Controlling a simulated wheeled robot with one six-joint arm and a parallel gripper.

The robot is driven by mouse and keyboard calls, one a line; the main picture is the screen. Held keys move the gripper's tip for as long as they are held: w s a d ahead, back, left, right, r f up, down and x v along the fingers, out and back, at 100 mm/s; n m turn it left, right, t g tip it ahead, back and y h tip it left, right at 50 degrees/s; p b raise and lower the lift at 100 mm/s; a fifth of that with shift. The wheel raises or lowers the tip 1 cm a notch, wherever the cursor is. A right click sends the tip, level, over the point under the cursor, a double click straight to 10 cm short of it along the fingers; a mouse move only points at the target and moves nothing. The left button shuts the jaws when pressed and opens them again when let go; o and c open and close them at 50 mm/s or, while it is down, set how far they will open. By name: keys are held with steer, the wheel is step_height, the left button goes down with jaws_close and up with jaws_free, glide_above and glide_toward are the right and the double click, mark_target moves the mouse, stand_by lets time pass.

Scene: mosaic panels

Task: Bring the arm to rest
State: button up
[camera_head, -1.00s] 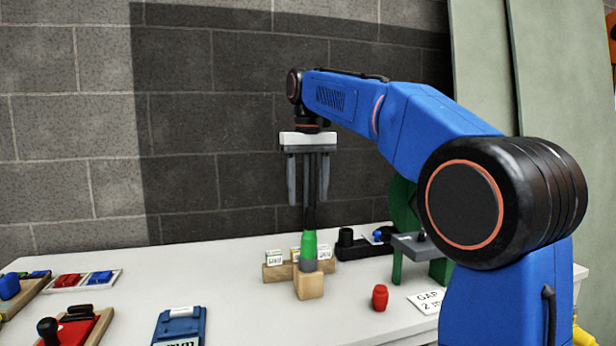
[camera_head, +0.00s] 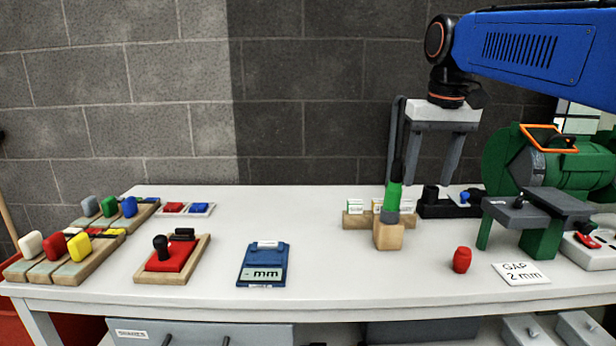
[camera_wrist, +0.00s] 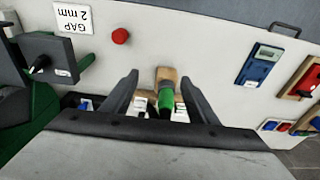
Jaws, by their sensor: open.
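My gripper (camera_head: 432,158) is open and empty. In the head view it hangs pointing down above the back of the white table (camera_head: 300,225), behind a green-handled tool (camera_head: 393,192) that stands upright in a wooden block (camera_head: 388,236). My blue arm reaches in from the upper right. In the wrist view the two fingers (camera_wrist: 160,95) lie either side of the tool's green handle (camera_wrist: 166,100) in the picture. No contact with it shows.
A bench grinder (camera_head: 545,165) stands at the right, with a GAP 2 mm card (camera_head: 521,273) and a red knob-like piece (camera_head: 462,260) before it. A blue mm gauge (camera_head: 263,265), a red block on a wooden board (camera_head: 172,257) and coloured blocks sit left. The table's middle is clear.

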steer(key=s+d+f+t, duration=0.1)
steer(key=s+f, duration=1)
steer(key=f, duration=0.2)
steer(key=s+d+f+t, duration=0.2)
steer(key=s+f, duration=0.9)
steer(key=f, duration=0.3)
steer(key=shift+d, duration=0.3)
